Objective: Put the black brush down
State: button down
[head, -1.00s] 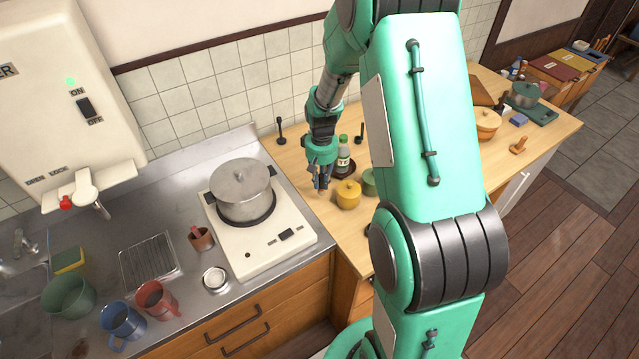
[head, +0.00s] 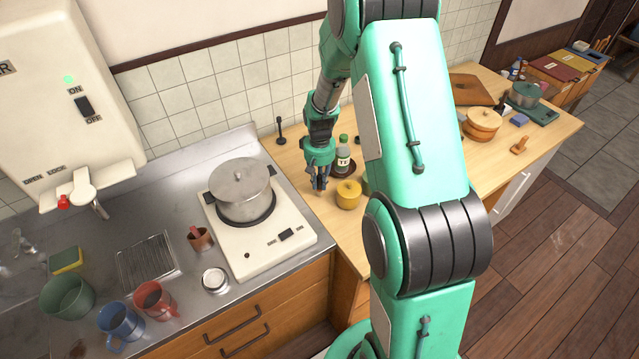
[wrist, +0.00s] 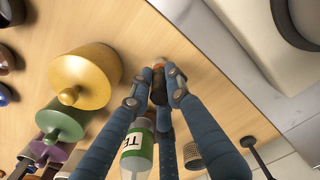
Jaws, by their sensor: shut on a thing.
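My gripper (head: 318,186) points down over the wooden counter, right of the stove and left of a yellow lidded pot (head: 348,194). In the wrist view its fingers (wrist: 158,86) are closed on a small dark thing with a brownish end, which I take to be the black brush (wrist: 158,94). Most of the brush is hidden by the fingers, and it is too small to make out in the head view. The wooden counter (wrist: 160,30) lies close below. I cannot tell whether the brush touches it.
The yellow pot also shows in the wrist view (wrist: 88,80). A green-capped bottle (head: 343,158) stands just behind the gripper. A stove with a grey pot (head: 240,190) is to the left. Bare counter shows in front of the gripper, toward the near edge.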

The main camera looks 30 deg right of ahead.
jog(key=shift+f, duration=0.35)
jog(key=c, duration=1.6)
grip_release()
jog(key=shift+c, duration=0.2)
jog(key=shift+r, duration=0.15)
notch_tip(320, 180, up, 11)
jog(key=shift+r+p, duration=0.2)
jog(key=shift+p, duration=0.7)
jog(key=shift+r, duration=0.35)
jog(key=shift+r, duration=0.1)
